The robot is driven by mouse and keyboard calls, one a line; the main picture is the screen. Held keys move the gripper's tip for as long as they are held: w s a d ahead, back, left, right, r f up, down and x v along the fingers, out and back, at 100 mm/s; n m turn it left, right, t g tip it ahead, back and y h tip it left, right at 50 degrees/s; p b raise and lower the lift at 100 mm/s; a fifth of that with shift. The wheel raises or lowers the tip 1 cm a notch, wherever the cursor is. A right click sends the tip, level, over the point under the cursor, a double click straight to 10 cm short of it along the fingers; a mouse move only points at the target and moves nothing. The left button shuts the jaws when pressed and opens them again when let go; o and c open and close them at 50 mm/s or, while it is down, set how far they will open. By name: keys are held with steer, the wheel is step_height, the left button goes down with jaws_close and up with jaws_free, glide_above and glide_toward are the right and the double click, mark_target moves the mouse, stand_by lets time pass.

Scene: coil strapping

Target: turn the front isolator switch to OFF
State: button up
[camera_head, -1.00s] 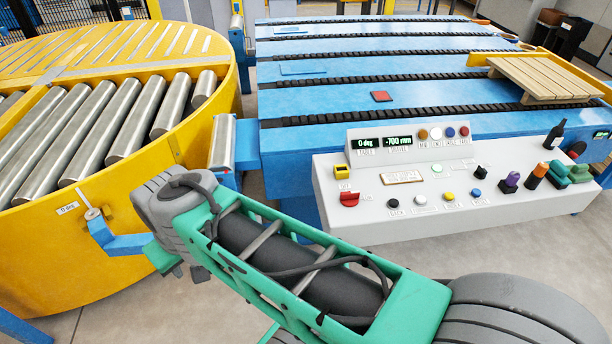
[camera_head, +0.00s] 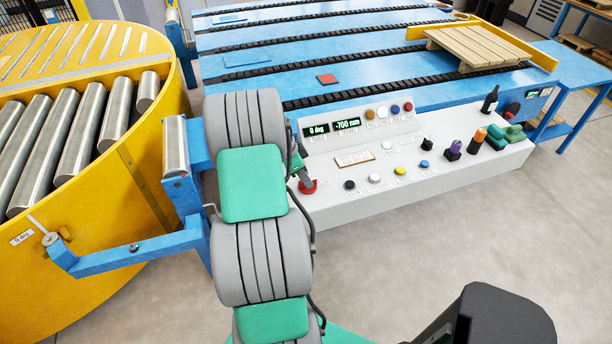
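The grey sloped control panel (camera_head: 450,176) stands in front of the blue strapping conveyor. A red switch (camera_head: 307,187) sits at its left front corner, partly covered by my arm. What seems to be the end of my gripper (camera_head: 301,170), small and dark, shows just right of my arm, above or against the red switch at the panel corner. Contact and the fingers cannot be made out. My arm hides the panel's left edge.
A yellow roller turntable (camera_head: 110,215) with a blue bracket arm (camera_head: 135,252) is close on the left. A wooden pallet (camera_head: 480,48) lies on the conveyor. Floor at the right is open.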

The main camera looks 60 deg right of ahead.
steer(key=shift+x, duration=0.75)
steer(key=shift+c, duration=0.3)
jaws_close()
